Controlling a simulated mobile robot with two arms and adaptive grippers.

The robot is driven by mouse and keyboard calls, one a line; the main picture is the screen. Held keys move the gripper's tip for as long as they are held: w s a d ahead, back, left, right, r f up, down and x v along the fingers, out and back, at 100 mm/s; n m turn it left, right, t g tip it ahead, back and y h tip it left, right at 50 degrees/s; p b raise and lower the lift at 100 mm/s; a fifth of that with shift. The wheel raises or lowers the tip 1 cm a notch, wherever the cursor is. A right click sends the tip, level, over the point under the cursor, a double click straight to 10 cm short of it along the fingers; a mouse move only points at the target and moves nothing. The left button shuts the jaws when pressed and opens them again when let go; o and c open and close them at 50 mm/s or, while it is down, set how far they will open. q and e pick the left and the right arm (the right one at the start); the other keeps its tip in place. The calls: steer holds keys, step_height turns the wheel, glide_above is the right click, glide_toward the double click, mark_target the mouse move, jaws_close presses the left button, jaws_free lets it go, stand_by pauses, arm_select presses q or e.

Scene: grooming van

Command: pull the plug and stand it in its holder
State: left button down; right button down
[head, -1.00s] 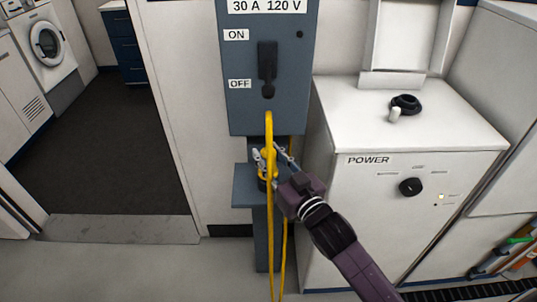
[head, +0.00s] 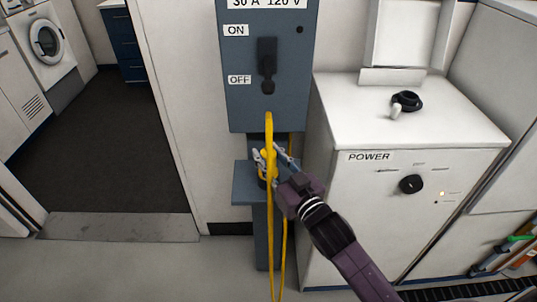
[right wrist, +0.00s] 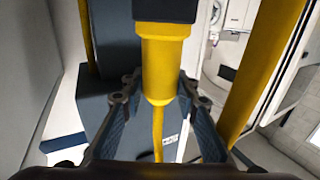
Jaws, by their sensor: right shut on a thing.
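My right gripper (head: 270,156) is shut on the yellow plug (head: 265,170), just below the grey power box (head: 300,110) and at the height of a small grey shelf (head: 243,185). In the right wrist view, the fingers (right wrist: 160,95) sit on both sides of the yellow plug body (right wrist: 163,60), which has a dark collar (right wrist: 165,10) at its far end. The yellow cable (head: 270,225) loops up in front of the box and hangs down past the gripper. Whether the plug's end sits in the shelf is hidden. My left gripper is out of view.
The box has a black lever (head: 267,65) with its lower end beside OFF. A white cabinet marked POWER (head: 400,230) stands close on the right, with a black cap (head: 405,101) on top. A doorway with dark floor (head: 110,140) opens at left.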

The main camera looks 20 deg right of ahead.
steer(key=c, duration=1.4)
jaws_free()
steer(key=shift+f, duration=0.1)
steer(key=shift+s, duration=0.1)
